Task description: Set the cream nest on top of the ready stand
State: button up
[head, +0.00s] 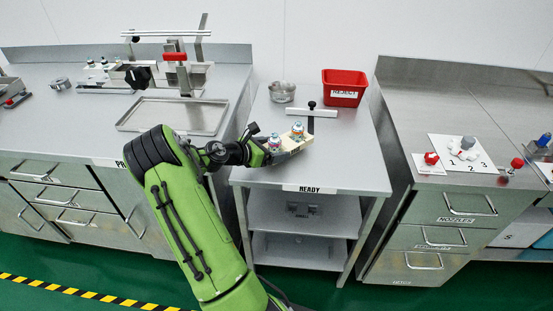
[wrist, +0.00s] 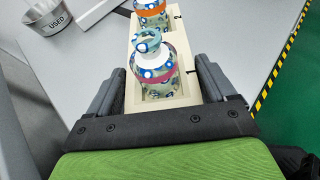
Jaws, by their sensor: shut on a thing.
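The cream nest (wrist: 189,90) is a long block with numbered pockets, seen in the wrist view. A patterned bottle with a pink band (wrist: 153,72) sits in pocket 1, and one with an orange band (wrist: 150,8) sits in pocket 2. My gripper (wrist: 160,88) is shut on the near end of the nest, one finger on each side. In the head view the nest (head: 292,146) is over the top of the ready stand (head: 350,170), near its left side. I cannot tell whether it touches the top. My gripper (head: 262,152) reaches it from the left.
On the ready stand are a steel bowl (head: 282,92), a red reject bin (head: 345,88) and a T-shaped fixture (head: 311,113) just behind the nest. The stand's front right is clear. A cabinet with nozzles (head: 463,149) stands right, and a bench with a tray (head: 172,115) left.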

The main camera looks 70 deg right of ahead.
notch_tip(320, 180, down, 3)
jog(key=shift+r+b, duration=0.15)
jog(key=shift+b, duration=0.15)
jog(key=shift+r, duration=0.1)
jog(key=o, duration=0.9)
jog(key=shift+o, duration=0.2)
